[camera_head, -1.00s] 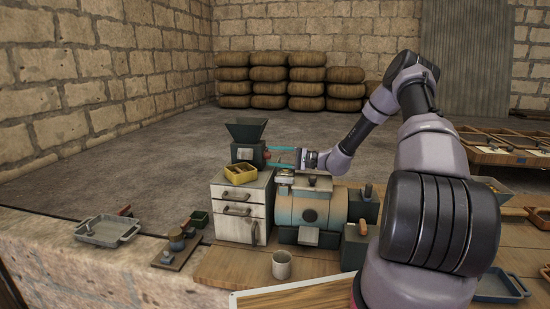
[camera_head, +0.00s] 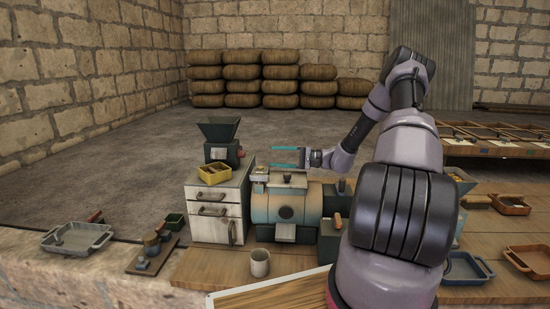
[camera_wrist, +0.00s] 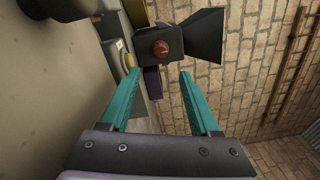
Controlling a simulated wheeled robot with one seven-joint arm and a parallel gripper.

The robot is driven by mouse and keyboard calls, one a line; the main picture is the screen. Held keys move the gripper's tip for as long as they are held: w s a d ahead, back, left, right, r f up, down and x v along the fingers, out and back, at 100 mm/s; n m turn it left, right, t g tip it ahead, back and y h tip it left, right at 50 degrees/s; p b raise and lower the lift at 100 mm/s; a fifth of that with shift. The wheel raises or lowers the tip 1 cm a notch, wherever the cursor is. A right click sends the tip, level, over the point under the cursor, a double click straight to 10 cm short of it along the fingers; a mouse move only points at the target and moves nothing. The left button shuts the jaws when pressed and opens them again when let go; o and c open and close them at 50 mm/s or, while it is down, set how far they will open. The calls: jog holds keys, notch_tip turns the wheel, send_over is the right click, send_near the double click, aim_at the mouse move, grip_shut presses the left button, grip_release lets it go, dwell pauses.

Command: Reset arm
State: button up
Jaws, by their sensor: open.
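My gripper (camera_head: 287,157) is open and empty, with two teal fingers pointing left above the pale blue drum machine (camera_head: 290,205). In the wrist view my gripper (camera_wrist: 157,92) shows its two fingers spread apart with nothing between them. The dark hopper machine (camera_head: 221,143) stands on the white drawer cabinet (camera_head: 219,208), to the left of my fingertips and apart from them. The wrist view also shows the hopper machine (camera_wrist: 185,42) with a red knob, beyond the fingertips.
A yellow bin (camera_head: 214,173) sits on the cabinet. A cup (camera_head: 260,262), a grey tray (camera_head: 78,240) and a blue tray (camera_head: 466,267) are on the surfaces nearby. Stacked sacks (camera_head: 275,86) stand by the back wall. Open floor lies behind the bench.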

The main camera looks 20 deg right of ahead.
jog(key=s+a+r+n+g+h, duration=0.2)
jog(key=s+a+r+g+h, duration=0.15)
jog(key=s+r, duration=0.35)
jog(key=s+a+r+n+g+h, duration=0.25)
jog(key=s+a+r+h, duration=0.2)
jog(key=s+r, duration=0.25)
jog(key=s+d+r+t+h, duration=0.1)
jog(key=s+r+t+h, duration=0.2)
jog(key=s+r, duration=0.4)
jog(key=s+d+r+m+t+h, duration=0.1)
jog(key=s+r, duration=0.5)
jog(key=s, duration=0.8)
jog(key=d+t+h, duration=0.1)
jog(key=t+h, duration=0.1)
jog(key=h, duration=0.1)
jog(key=shift+r, duration=0.35)
jog(key=shift+d, duration=0.1)
